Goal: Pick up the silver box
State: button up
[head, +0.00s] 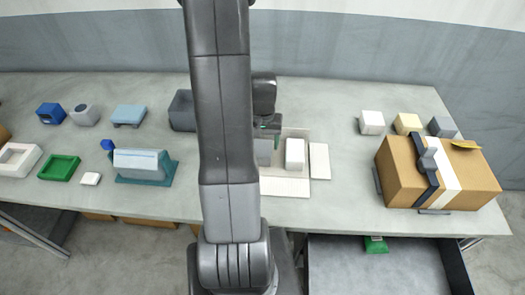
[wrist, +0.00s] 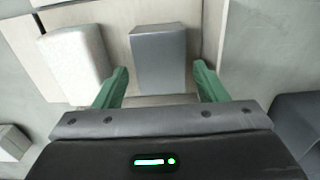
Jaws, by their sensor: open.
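The silver box (head: 263,152) is a plain grey block on a pale board in the middle of the table, partly behind my arm in the head view. In the wrist view the silver box (wrist: 158,58) sits between my two green fingers, with gaps on both sides. My gripper (wrist: 161,72) is open and empty, with the fingers near the box's closer end. In the head view my gripper (head: 267,130) is at the far side of the box and partly hidden. I cannot tell its exact height.
A white box (head: 295,153) stands close beside the silver box; one finger is near it in the wrist view (wrist: 74,60). A dark grey bin (head: 182,111) is left of my arm. A large cardboard box (head: 403,178) is at right.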

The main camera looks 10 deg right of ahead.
jog(key=shift+f, duration=1)
jog(key=shift+c, duration=0.4)
jog(key=c, duration=0.7)
